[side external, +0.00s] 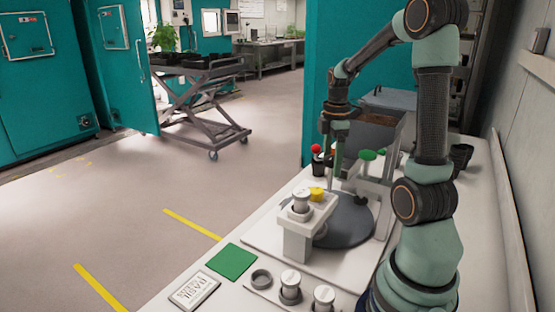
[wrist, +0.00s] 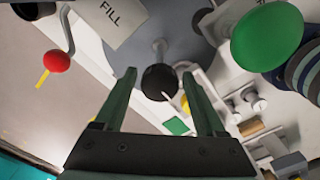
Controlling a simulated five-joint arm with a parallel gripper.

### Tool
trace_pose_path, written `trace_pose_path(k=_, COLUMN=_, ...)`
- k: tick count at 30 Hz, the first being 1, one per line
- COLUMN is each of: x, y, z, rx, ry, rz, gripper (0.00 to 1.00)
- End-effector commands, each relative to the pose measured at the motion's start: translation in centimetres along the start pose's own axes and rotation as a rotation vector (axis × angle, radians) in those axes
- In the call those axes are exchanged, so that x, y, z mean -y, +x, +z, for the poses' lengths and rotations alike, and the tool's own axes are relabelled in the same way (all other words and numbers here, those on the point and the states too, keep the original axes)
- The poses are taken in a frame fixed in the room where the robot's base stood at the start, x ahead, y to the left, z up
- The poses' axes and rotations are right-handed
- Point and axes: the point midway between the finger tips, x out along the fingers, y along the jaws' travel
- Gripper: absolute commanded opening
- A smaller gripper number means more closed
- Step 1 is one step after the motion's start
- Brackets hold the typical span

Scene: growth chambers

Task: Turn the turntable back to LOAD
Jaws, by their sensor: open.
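The turntable (side external: 347,228) is a dark grey disc on a white base plate on the bench. In the wrist view its grey surface (wrist: 195,48) fills the upper middle. A black ball knob (wrist: 158,82) on a short grey stem appears between my fingertips there; I cannot tell whether they touch it. The black knob (side external: 361,200) also shows near the disc's edge in the side view. My gripper (side external: 334,182) points down above the turntable, and its two green fingers (wrist: 158,75) are apart with nothing clamped.
A red ball (wrist: 57,62) on a bent crank and a large green knob (wrist: 268,38) flank the fingers. A white stand with a cup (side external: 300,201) and a yellow piece (side external: 317,194) stand in front. A green pad (side external: 231,262) and jars lie nearer the camera.

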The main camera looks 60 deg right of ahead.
Motion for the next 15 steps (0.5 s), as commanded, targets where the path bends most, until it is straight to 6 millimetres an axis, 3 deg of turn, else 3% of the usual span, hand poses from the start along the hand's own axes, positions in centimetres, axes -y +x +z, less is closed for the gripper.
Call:
trace_pose_path(k=2, x=0.00, y=-0.01, z=0.00, rx=0.000, ry=0.000, rz=0.000, gripper=0.69)
trace_pose_path(k=3, x=0.00, y=-0.01, z=0.00, rx=0.000, ry=0.000, rz=0.000, gripper=0.53)
trace_pose_path(k=6, x=0.00, y=-0.02, z=0.00, rx=0.000, ry=0.000, rz=0.000, gripper=0.21)
trace_pose_path(k=11, x=0.00, y=-0.03, z=0.00, rx=0.000, ry=0.018, rz=0.000, gripper=0.21)
trace_pose_path(k=15, x=0.00, y=-0.04, z=0.00, rx=0.000, ry=0.152, rz=0.000, gripper=0.21)
